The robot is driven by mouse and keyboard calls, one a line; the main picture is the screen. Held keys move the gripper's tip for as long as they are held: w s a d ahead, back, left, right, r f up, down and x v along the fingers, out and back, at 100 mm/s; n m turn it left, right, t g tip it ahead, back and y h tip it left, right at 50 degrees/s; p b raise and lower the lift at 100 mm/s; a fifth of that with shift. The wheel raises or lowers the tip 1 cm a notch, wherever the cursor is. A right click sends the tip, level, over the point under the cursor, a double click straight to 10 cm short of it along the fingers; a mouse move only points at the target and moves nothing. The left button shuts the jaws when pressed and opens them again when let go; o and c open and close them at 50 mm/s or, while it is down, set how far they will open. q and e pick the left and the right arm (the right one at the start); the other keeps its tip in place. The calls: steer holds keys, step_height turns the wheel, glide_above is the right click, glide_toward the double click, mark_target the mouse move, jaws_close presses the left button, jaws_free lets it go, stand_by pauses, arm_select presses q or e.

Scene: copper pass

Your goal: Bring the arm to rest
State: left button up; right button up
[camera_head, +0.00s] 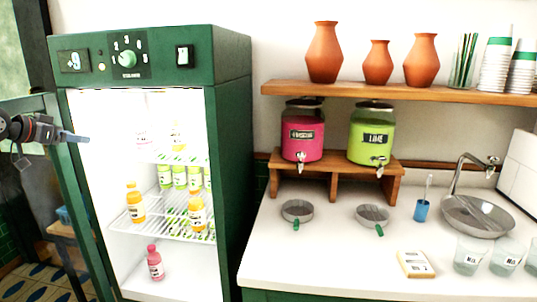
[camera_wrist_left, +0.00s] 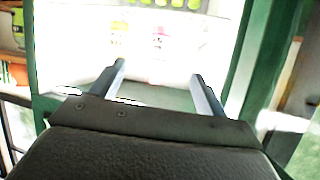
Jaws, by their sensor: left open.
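My left arm comes in from the left edge of the head view. Its gripper (camera_head: 76,137) is in front of the open fridge's left side, by the green door frame. In the left wrist view the two fingers of the gripper (camera_wrist_left: 158,70) stand wide apart with nothing between them. Beyond them is the bright fridge interior with blurred bottles. I cannot tell whether the gripper touches the door. My right gripper is in neither view.
At right, a white counter (camera_head: 330,245) holds strainers, cups and a sink, with a pink dispenser (camera_head: 301,150) and a green dispenser (camera_head: 371,152) on a stand.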

arm_select(q)
steer(key=s+d+f+g+y, duration=0.1)
steer(key=s+d+f+y, duration=0.15)
steer(key=d+f, duration=0.75)
steer(key=s+d+f+g+y, duration=0.1)
steer(key=s+d+f, duration=0.45)
steer(key=f, duration=0.75)
steer(key=s+d+f+g+y, duration=0.1)
steer(key=s+d+f+y, duration=0.1)
steer(key=d+f, duration=0.85)
steer(key=s+d+f+g+h, duration=0.1)
steer(key=s+d+f+g, duration=0.1)
steer(key=s+d+f, duration=0.4)
steer(key=s+d+f+n+g+h, duration=0.1)
steer(key=s+d+f+g, duration=0.2)
steer(key=s+d+f, duration=0.4)
steer(key=s+d+f+g+h, duration=0.1)
steer(key=s+d+f, duration=0.6)
steer(key=s+f, duration=0.7)
steer(key=s+g, duration=0.1)
steer(key=s, duration=0.6)
steer(key=shift+s+f+n, duration=0.2)
steer(key=shift+s+n, duration=0.1)
steer(key=shift+n, duration=0.1)
